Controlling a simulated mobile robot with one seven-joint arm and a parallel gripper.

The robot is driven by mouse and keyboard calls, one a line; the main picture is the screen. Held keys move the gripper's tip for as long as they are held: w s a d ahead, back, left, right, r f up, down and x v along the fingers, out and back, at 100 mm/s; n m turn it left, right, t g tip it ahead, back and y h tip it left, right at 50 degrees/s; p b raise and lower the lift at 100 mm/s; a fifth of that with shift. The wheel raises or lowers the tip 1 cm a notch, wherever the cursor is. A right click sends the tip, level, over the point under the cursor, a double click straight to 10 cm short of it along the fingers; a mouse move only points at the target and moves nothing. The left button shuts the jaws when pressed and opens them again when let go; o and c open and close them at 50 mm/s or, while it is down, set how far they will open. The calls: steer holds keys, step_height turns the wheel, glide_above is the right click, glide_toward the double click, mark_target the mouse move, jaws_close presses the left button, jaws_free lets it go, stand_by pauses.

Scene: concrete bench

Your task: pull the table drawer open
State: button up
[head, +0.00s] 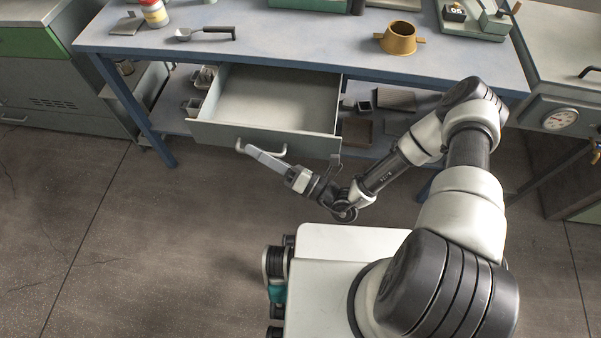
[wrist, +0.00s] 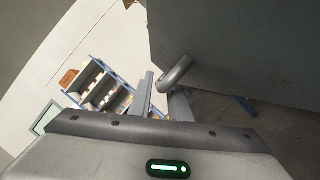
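The table drawer (head: 265,138) is pulled well out from under the blue table (head: 290,35), and its empty inside shows. Its front carries a pale curved handle (head: 270,154). My gripper (head: 246,149) is at the left part of this handle. In the wrist view the two fingers (wrist: 160,97) straddle the handle's rounded bar (wrist: 174,71), one outside it and one on the drawer side. They appear shut on it, though the contact itself is partly hidden. The dark drawer front (wrist: 235,50) fills the upper right of that view.
A spoon (head: 205,33), a can (head: 154,12) and a brass pot (head: 399,38) stand or lie on the tabletop. Small boxes sit on the lower shelf (head: 385,125). A grey cabinet (head: 60,90) stands at left. The floor (head: 150,240) before the drawer is clear to the left.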

steer(key=v, duration=1.6)
steer(key=shift+s+d+p, duration=0.2)
steer(key=shift+d+p, duration=0.1)
steer(key=s+d+r+n+g+h, duration=0.1)
steer(key=d+r+n+h, duration=0.4)
steer(key=r+n, duration=0.7)
steer(key=s+d+r+n+g+h, duration=0.1)
steer(key=d+r+n+h, duration=0.3)
steer(key=r+n+h, duration=0.6)
steer(key=s+d+r+n+g+h, duration=0.1)
steer(key=d+r+n+h, duration=0.3)
steer(key=r+n, duration=1)
step_height(320, 180, up, 22)
steer(key=m+p, duration=0.1)
steer(key=p, duration=1.8)
steer(key=shift+s+f+m+t+p, duration=0.2)
steer(key=shift+s+m+t+p, duration=0.05)
steer(key=shift+m+t+p, duration=0.05)
